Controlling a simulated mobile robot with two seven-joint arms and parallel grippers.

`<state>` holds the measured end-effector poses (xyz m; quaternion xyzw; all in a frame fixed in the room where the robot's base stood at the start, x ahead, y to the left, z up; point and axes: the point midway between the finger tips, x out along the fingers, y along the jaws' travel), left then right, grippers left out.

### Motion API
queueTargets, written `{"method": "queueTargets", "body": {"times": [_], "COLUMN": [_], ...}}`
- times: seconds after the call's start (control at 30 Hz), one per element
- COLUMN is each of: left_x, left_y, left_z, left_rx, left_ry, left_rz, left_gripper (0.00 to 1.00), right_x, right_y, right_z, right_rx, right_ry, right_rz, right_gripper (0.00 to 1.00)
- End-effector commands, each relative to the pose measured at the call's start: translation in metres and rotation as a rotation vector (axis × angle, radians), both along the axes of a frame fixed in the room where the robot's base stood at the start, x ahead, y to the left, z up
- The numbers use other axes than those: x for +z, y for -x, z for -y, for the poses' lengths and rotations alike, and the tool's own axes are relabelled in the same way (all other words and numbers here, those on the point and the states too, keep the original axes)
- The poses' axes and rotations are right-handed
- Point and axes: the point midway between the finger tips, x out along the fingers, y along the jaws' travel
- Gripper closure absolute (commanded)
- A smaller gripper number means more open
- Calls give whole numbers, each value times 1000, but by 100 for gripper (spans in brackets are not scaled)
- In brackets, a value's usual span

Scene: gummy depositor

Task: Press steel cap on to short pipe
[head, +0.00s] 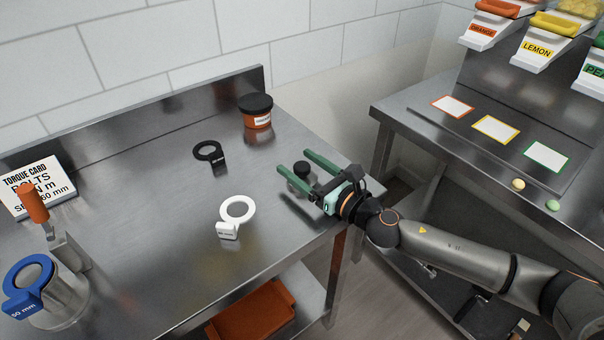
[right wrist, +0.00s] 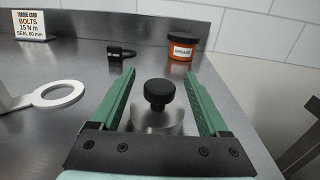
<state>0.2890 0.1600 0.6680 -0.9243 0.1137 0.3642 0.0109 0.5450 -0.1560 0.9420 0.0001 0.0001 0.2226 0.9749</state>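A steel cap with a black knob (head: 301,171) stands near the right edge of the steel table. In the right wrist view, the black knob (right wrist: 159,92) rises from its round steel base (right wrist: 150,123). My right gripper (head: 294,162) is open, with its two green fingers on either side of the cap. Gaps show between the fingers and the cap in the right wrist view. I cannot make out a short pipe for sure; a shiny cylinder (head: 68,303) stands at the left under a blue ring marked 50 mm (head: 28,284). My left gripper is out of view.
A white ring (head: 237,210), a black ring (head: 208,150) and a black-lidded orange tub (head: 257,118) are on the table (head: 150,180). An orange-handled tool (head: 33,204) and a torque card (head: 35,185) are at left. A second bench (head: 420,110) stands right, across a gap.

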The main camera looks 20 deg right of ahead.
Motion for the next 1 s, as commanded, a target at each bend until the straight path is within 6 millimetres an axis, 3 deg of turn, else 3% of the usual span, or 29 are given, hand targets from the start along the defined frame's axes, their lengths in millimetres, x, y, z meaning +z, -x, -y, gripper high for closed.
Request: {"method": "queueTargets", "body": {"times": [0.07, 0.67, 1.0], "left_x": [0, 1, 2], "left_y": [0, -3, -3], "left_z": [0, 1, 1], "left_rx": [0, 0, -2], "left_ry": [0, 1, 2], "left_rz": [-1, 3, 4], "left_gripper": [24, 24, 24], "right_x": [0, 0, 1], "right_y": [0, 0, 0], "right_z": [0, 1, 1], "right_rx": [0, -1, -1], "right_ry": [0, 0, 0], "right_rz": [0, 0, 1], "right_gripper": [32, 99, 100]}}
